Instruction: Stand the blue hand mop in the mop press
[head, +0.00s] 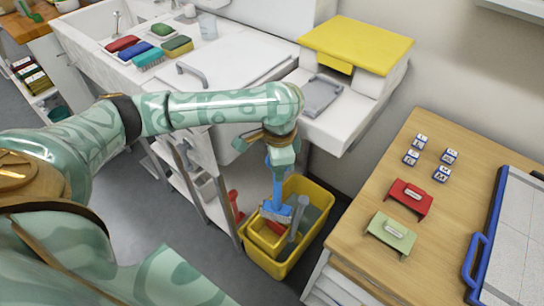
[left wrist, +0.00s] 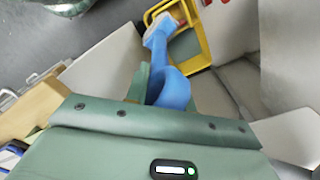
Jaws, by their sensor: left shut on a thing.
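My left gripper (head: 280,156) is shut on the blue hand mop (head: 277,188) by its handle, and the mop hangs down with its head lowest. The mop head is over or just inside the yellow bucket (head: 286,268), near the smaller yellow press (head: 262,238) at its left side. I cannot tell whether the mop touches the press. In the left wrist view the blue handle (left wrist: 172,88) runs from the gripper toward the pale head, beside the yellow rim (left wrist: 205,50). My right gripper is not in view.
A grey bar (head: 298,214) rises in the bucket close to the mop head, and a red part (head: 235,206) stands at its left. A wooden table (head: 350,243) is to the right. A white sink counter (head: 225,62) with brushes and sponges is behind.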

